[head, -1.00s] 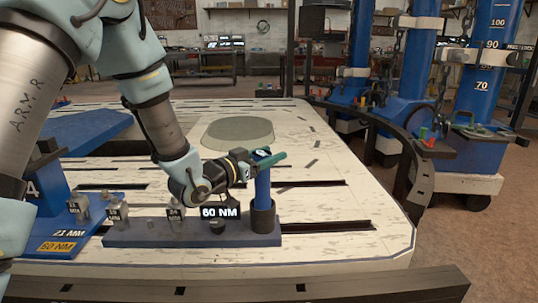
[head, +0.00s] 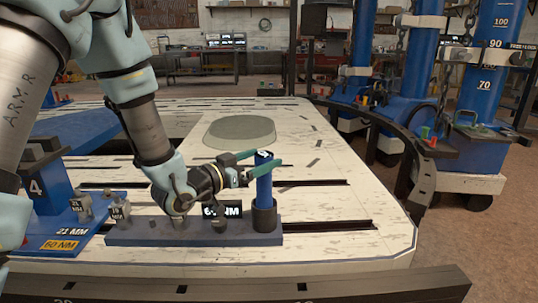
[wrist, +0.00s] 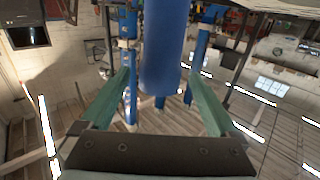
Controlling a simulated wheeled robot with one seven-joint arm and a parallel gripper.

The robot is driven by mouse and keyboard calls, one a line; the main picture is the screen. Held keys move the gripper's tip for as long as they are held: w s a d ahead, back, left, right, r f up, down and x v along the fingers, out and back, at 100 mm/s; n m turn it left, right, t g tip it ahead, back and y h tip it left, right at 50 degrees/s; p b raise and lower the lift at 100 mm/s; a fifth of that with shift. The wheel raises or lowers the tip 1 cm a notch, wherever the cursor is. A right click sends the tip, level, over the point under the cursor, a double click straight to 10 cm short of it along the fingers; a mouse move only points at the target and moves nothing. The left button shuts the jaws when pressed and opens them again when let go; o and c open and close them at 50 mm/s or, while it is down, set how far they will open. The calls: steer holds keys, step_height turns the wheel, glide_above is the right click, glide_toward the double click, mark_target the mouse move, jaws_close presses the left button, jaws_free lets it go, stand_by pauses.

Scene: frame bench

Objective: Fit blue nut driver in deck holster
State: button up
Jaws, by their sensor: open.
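The blue nut driver (head: 264,188) stands upright at the right end of a blue base in the head view, its lower end inside the dark holster (head: 264,218). How deep it sits is hidden by the holster wall. My gripper (head: 266,159) has green fingers that are spread apart, one on each side of the driver's top. In the wrist view the driver (wrist: 162,45) is a blue cylinder between the two open fingers of my gripper (wrist: 159,76), with visible gaps on both sides.
The blue base (head: 150,234) carries small grey blocks and a "NM" label (head: 228,210) under my wrist. A blue stand (head: 45,190) is at the left. Blue columns (head: 485,75) stand beyond a dark curved rail at the right. The pale deck (head: 340,205) right of the holster is mostly clear.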

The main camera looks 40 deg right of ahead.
steer(key=a, duration=0.7)
steer(key=shift+s+p, duration=0.25)
steer(key=shift+p, duration=0.05)
steer(key=shift+d, duration=0.1)
